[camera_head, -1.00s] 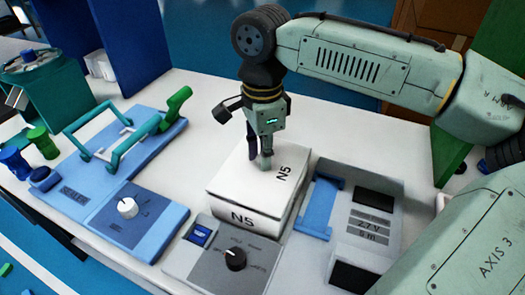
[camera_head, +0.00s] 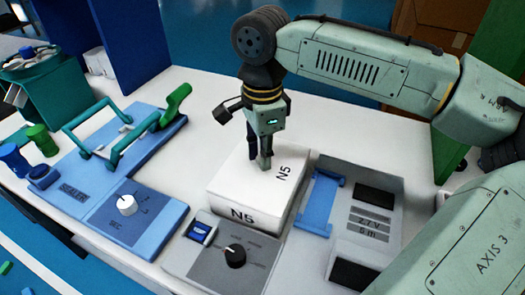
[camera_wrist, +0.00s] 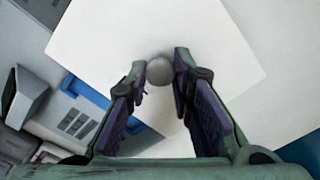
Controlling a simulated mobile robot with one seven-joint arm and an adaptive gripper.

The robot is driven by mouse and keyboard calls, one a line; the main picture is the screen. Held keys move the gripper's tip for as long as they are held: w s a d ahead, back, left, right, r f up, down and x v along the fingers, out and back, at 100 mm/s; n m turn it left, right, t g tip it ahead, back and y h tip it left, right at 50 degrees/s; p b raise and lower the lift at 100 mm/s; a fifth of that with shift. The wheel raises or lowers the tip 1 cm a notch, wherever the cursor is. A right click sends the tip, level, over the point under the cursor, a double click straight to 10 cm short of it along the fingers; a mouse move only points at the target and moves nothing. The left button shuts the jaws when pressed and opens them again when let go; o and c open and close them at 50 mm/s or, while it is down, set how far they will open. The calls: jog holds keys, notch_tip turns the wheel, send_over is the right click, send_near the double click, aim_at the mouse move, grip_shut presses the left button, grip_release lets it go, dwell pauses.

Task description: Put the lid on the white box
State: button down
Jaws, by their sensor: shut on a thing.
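The white box (camera_head: 243,214), marked N5, stands on the bench in the middle of the head view. A flat white lid (camera_head: 228,179) lies over its top, apparently level with its edges. Whether it is fully seated cannot be told. The lid also fills the upper wrist view (camera_wrist: 215,35). My gripper (camera_head: 260,163) points straight down over the lid. In the wrist view my gripper (camera_wrist: 160,75) has its two fingertips on either side of a round grey knob (camera_wrist: 159,70) on the lid, shut on it. The fingers hide the knob in the head view.
A grey device (camera_head: 377,238) with dark panels and a blue bracket (camera_head: 318,203) stands close right of the box. A grey dial panel (camera_head: 215,262) is in front. A blue sealer (camera_head: 140,222) with green handles is left. Free bench lies behind the box.

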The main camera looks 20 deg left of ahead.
jog(key=c, duration=1.3)
grip_release()
jog(key=shift+r+p, duration=3.05)
jog(key=shift+r, duration=0.5)
